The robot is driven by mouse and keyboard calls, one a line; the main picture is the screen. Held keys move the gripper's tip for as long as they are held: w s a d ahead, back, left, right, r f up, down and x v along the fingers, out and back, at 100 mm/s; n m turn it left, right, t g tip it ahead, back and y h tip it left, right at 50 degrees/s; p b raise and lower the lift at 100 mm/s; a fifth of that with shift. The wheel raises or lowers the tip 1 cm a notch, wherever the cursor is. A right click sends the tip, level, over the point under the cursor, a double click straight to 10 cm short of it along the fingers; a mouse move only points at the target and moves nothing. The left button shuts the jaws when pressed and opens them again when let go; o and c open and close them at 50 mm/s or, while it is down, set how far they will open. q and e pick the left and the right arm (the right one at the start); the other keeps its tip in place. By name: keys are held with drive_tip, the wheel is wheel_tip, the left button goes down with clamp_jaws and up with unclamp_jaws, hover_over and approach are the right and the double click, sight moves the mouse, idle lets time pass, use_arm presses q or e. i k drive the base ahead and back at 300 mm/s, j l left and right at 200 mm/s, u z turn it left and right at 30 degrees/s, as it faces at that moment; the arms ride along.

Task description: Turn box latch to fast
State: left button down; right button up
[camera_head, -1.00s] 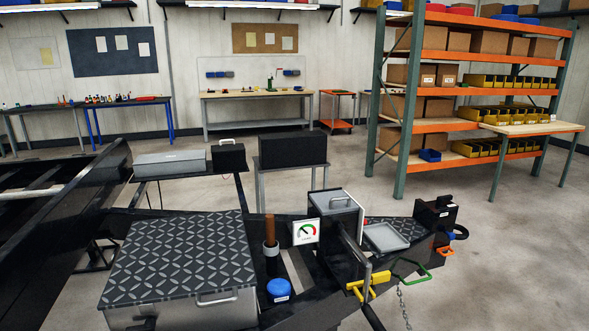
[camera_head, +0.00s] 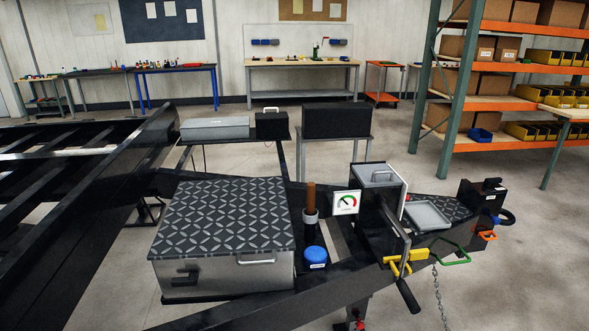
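A large metal box (camera_head: 215,276) with a dark diamond-plate lid (camera_head: 228,218) sits on the black trailer frame, left of the picture's middle. Its lid is closed. A black latch (camera_head: 186,277) is on the left part of the box's front face, its lever lying roughly sideways. I cannot read any marking by it. A silver handle (camera_head: 257,261) is on the right part of the same face. Neither of my grippers is in view.
Right of the box stand a blue cap (camera_head: 315,256), a brown-topped post (camera_head: 311,200), a gauge (camera_head: 346,203) and a yellow part (camera_head: 406,262). A black trailer rail (camera_head: 330,293) runs in front. Bare floor (camera_head: 530,290) lies at right.

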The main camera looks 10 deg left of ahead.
sight(193, 280)
drive_tip(key=u, duration=1.2)
